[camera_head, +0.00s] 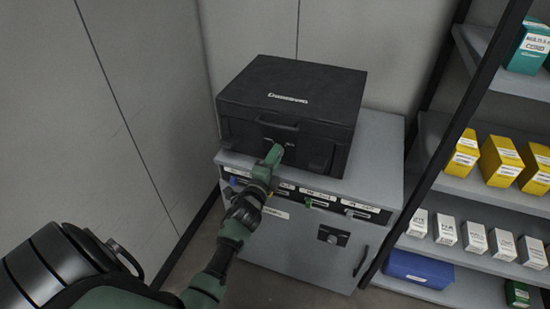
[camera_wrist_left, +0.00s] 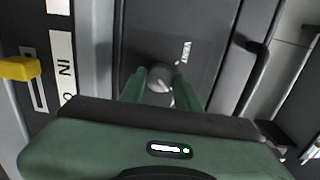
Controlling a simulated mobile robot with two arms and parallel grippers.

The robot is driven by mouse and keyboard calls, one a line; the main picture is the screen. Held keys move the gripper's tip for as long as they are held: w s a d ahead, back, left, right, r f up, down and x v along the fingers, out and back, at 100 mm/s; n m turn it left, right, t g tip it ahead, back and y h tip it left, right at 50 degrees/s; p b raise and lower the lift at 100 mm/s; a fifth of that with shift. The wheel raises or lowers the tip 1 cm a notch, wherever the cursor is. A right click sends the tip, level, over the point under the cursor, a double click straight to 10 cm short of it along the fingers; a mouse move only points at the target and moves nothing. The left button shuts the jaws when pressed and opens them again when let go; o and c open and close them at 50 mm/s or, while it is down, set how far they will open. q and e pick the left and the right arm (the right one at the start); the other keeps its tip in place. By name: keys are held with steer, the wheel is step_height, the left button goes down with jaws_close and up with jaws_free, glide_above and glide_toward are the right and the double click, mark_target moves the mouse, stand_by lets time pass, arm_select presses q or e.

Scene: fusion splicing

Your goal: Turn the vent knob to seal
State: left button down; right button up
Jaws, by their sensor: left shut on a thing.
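The vent knob (camera_wrist_left: 160,74) is a small round grey knob on the dark front panel of the black box (camera_head: 290,88). The word VENT (camera_wrist_left: 187,52) is printed beside it in the left wrist view. My left gripper (camera_head: 272,156) reaches the box front below its handle. In the left wrist view its two green fingers (camera_wrist_left: 161,88) are on either side of the knob, shut on it. A light mark shows on the knob's face; its exact setting is hard to read. In the head view the gripper hides the knob. My right gripper is not in view.
The box stands on a grey cabinet (camera_head: 375,150) with a labelled row of slots and levers, one with a yellow tab (camera_wrist_left: 20,68). A box handle (camera_wrist_left: 255,75) is close to the gripper. Shelves with yellow boxes (camera_head: 499,160) stand at right; a wall is at left.

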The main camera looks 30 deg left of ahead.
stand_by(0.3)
arm_select(q)
steer(key=c, duration=1)
jaws_free()
steer(key=b+v, duration=0.1)
steer(key=v, duration=0.7)
steer(key=shift+w, duration=0.1)
